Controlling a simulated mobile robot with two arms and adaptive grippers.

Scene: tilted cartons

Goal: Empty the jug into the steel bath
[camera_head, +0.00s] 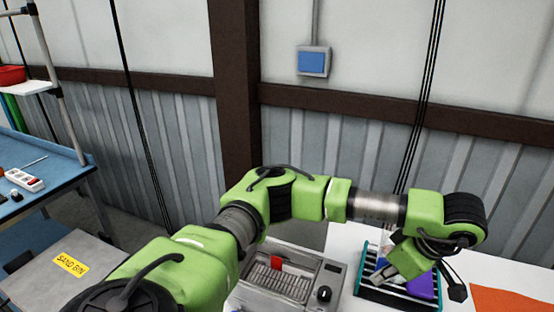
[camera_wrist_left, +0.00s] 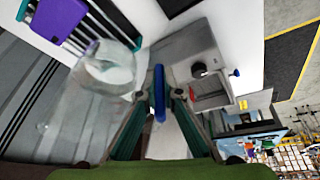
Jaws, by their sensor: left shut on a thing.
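The jug (camera_wrist_left: 85,112) is clear and see-through, with a blue handle (camera_wrist_left: 159,92). In the left wrist view my left gripper (camera_wrist_left: 160,105) is shut on that handle, and the jug's body is to the left of the fingers. I cannot tell how much is in it. In the head view my left gripper (camera_head: 384,271) is low at the right, over the rack, and the jug is hard to make out there. The steel bath (camera_head: 325,276) stands left of the gripper, with a slatted basket, a red piece and a black knob; it also shows in the left wrist view (camera_wrist_left: 180,47).
A teal-edged rack (camera_head: 372,296) with a purple item (camera_head: 420,286) is under and beside the gripper. An orange mat (camera_head: 510,300) lies at the right. A grey bin marked SAND BIN (camera_head: 104,250) and a blue bench (camera_head: 70,160) are at the left.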

